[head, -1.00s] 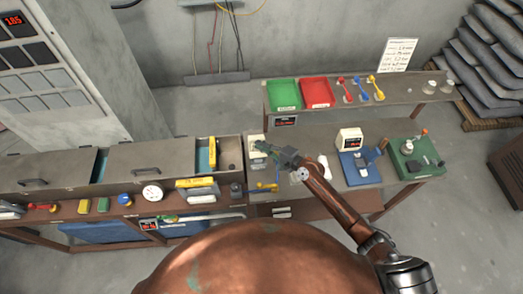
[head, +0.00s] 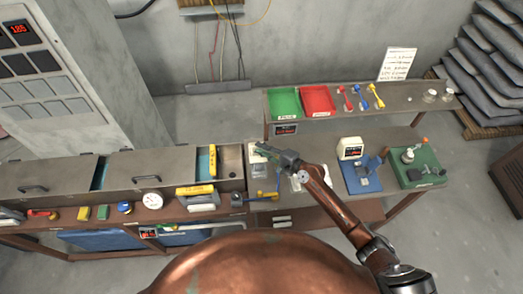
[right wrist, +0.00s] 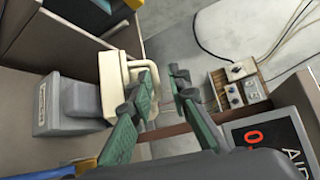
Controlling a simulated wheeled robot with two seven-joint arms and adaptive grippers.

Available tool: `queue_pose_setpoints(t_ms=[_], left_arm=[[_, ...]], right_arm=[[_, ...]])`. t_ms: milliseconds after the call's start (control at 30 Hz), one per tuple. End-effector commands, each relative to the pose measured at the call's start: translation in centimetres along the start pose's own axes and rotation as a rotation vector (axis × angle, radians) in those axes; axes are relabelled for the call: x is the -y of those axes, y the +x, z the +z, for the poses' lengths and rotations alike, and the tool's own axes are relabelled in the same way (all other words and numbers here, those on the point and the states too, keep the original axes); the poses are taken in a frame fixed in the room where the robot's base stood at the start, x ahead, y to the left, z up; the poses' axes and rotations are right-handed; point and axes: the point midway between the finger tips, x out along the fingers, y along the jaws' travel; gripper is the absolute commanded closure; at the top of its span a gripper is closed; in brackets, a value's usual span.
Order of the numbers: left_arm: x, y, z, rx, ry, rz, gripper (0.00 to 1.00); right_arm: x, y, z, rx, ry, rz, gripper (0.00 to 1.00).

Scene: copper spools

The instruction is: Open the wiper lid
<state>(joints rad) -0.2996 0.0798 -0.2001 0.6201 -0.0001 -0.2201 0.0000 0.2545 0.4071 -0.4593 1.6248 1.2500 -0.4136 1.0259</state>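The unit that appears to be the wiper is a small cream-and-grey box (head: 257,169) at the left end of the right-hand bench in the head view. In the right wrist view it shows as a grey base (right wrist: 68,105) with a cream frame and handle loop (right wrist: 112,75). I cannot tell the lid apart with certainty; it looks closed. My right gripper (head: 262,150) is over this unit. In the right wrist view its green fingers (right wrist: 160,78) are apart, the left one overlapping the cream loop. Contact cannot be told. My left gripper is not in view.
A yellow-and-blue tool (head: 265,195) lies near the unit. A dark display box (right wrist: 265,140) stands close to the right finger. Lidded grey bins (head: 150,165) are at left. Green (head: 285,102) and red (head: 317,99) trays sit on the rear shelf.

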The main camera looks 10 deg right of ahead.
Motion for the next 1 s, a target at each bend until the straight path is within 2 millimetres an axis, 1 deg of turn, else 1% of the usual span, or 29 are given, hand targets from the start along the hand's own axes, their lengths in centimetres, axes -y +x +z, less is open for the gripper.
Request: queue_pose_setpoints(t_ms=[33,400,533,667,800,1000], left_arm=[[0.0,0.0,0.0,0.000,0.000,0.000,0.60],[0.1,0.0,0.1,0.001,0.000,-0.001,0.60],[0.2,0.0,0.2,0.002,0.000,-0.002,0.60],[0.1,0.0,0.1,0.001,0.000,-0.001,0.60],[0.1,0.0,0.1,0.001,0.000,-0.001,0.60],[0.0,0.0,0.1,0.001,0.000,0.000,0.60]], right_arm=[[1.0,0.1,-0.1,-0.004,-0.003,-0.019,0.86],[0.7,0.1,-0.1,-0.004,-0.001,-0.016,0.86],[0.6,-0.5,-0.2,-0.006,0.000,-0.014,0.86],[0.5,-2.4,-0.3,-0.008,-0.001,-0.013,0.86],[0.3,-5.5,-0.3,-0.009,-0.001,-0.010,0.86],[0.1,-9.4,-0.1,-0.004,0.000,-0.005,0.86]])
